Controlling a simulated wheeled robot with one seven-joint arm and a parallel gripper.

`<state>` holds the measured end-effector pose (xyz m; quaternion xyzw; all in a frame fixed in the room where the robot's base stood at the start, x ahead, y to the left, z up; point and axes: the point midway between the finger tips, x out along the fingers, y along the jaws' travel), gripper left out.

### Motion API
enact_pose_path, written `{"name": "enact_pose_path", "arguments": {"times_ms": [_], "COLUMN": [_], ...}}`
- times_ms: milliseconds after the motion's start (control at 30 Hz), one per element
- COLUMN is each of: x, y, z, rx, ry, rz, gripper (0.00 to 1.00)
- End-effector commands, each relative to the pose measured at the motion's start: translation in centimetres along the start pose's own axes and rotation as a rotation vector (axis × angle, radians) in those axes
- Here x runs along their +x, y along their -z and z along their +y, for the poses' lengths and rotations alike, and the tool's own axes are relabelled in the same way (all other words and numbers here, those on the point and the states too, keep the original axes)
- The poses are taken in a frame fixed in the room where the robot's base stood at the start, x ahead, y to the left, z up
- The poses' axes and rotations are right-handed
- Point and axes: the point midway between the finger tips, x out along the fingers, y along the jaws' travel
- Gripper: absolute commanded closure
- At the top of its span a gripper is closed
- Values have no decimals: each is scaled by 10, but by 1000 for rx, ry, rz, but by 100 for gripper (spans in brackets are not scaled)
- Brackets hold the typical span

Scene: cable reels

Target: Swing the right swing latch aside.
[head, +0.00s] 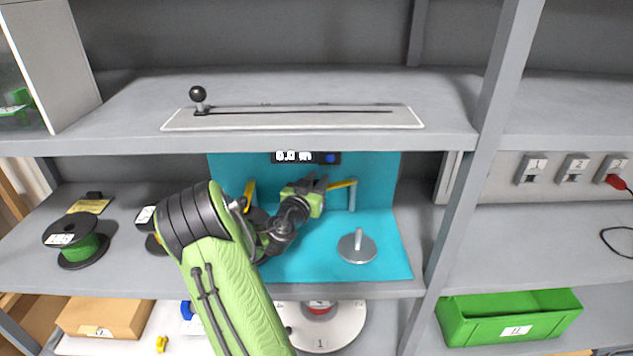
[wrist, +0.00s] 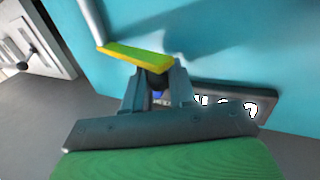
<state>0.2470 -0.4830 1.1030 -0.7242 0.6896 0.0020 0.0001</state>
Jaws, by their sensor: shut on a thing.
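The right swing latch (head: 342,184) is a yellow bar on a thin grey post (head: 352,199), at the right of the turquoise panel. In the wrist view its yellow bar (wrist: 135,54) lies across my fingertips, with the post at the upper left. My gripper (head: 318,183) is at the bar's left end and shut on it; it also shows in the wrist view (wrist: 157,80). The contact is partly hidden by the fingers. The left swing latch (head: 249,191), also yellow, stands further left, partly behind my arm.
A grey disc with an upright peg (head: 357,246) sits on the turquoise mat (head: 390,267) below the latch. A dark display (head: 306,157) hangs under the upper shelf edge. A shelf upright (head: 470,170) stands to the right. A green-wound reel (head: 78,245) is at left.

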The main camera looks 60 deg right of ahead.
Motion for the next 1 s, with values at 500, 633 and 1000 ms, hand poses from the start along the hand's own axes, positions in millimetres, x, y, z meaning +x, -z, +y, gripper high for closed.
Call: {"name": "enact_pose_path", "arguments": {"times_ms": [500,633,1000], "x": [-9,-9,-14], "y": [1,1,-1], "z": [10,10,9], "rx": [1,2,2], "ry": [122,122,123], "rz": [5,5,3], "gripper": [100,60,56]}}
